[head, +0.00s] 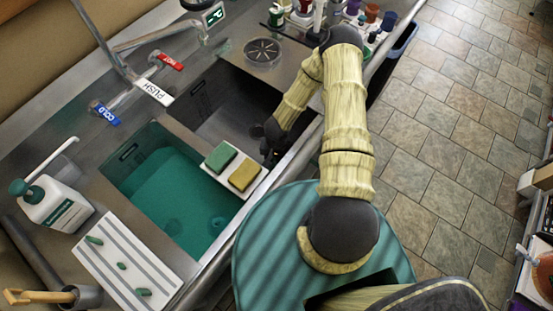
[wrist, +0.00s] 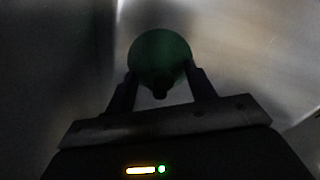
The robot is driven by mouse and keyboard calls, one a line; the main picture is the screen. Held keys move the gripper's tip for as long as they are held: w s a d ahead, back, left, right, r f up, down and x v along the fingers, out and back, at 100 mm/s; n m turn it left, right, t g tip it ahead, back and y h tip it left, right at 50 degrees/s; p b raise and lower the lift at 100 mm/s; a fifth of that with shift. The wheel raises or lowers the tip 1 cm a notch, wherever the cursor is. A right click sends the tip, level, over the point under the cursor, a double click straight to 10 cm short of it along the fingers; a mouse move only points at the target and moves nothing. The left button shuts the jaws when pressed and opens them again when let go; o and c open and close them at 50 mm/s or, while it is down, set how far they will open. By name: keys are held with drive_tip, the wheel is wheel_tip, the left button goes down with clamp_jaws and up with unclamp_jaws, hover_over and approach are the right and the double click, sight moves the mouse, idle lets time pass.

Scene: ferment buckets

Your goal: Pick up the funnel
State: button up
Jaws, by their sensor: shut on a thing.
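The funnel (wrist: 160,52) is a dark green round shape in the wrist view, with a small dark stub at its near edge. My gripper (wrist: 161,78) has one finger on each side of it and is shut on it. The funnel cannot be made out in the head view. The wrist view is dim, so I cannot tell whether the funnel touches the basin floor.
The left basin (head: 170,195) holds teal liquid. A green sponge (head: 221,157) and a yellow sponge (head: 245,174) lie on a white tray on the divider beside my gripper. Bottles (head: 303,8) stand behind. The basin's walls (head: 206,90) surround my gripper.

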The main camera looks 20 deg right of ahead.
drive_tip(key=shift+r, duration=0.3)
drive_tip(key=shift+c, duration=1.4)
wheel_tip(320, 180, up, 17)
drive_tip(key=p, duration=0.3)
clamp_jaws()
